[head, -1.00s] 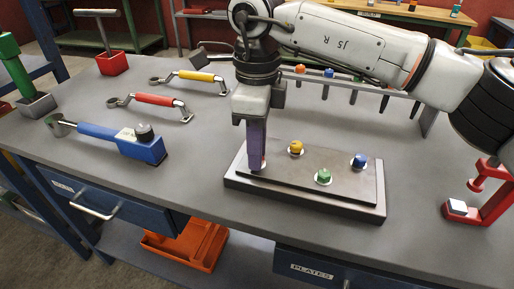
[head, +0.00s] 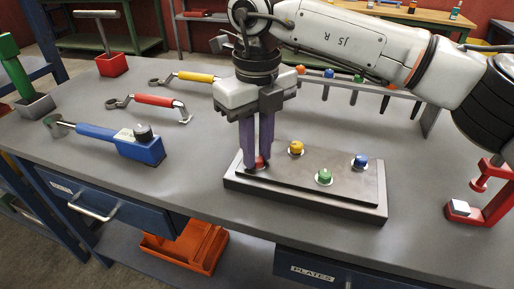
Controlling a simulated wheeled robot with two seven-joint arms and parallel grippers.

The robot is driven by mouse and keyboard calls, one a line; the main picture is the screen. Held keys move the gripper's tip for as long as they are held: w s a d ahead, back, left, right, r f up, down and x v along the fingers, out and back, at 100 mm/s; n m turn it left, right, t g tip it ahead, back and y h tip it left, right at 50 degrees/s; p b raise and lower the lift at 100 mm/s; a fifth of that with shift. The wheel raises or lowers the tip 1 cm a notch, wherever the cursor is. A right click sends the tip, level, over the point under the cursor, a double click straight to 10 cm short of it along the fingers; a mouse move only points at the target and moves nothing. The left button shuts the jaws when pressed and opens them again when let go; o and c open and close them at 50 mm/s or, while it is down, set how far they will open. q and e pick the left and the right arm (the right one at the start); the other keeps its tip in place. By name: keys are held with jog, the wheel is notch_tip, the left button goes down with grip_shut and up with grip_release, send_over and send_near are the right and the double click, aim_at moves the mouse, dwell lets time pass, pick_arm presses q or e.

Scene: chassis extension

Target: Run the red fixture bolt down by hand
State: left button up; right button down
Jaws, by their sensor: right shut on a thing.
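The red fixture bolt (head: 260,162) sits at the left end of the dark fixture plate (head: 330,205), partly hidden by my fingers. My right gripper (head: 257,165) points straight down over it, its two purple fingers shut on the bolt's head from either side. A yellow bolt (head: 296,148), a green bolt (head: 323,177) and a blue bolt (head: 360,161) stand in the same plate, each with a pale ring around its base. My left gripper is not in view.
To the left lie a blue tool (head: 125,143), a red-handled wrench (head: 154,100) and a yellow-handled wrench (head: 197,77). A rack with coloured-handled tools (head: 328,74) stands behind the plate. A red clamp (head: 490,200) is at the right edge.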

aim_at(257, 156)
jog(key=shift+r, duration=0.1)
dwell(0.4)
jog(key=c, duration=1.6)
grip_release()
notch_tip(257, 156, up, 10)
jog(key=shift+r+p, duration=0.1)
jog(key=shift+p, duration=0.35)
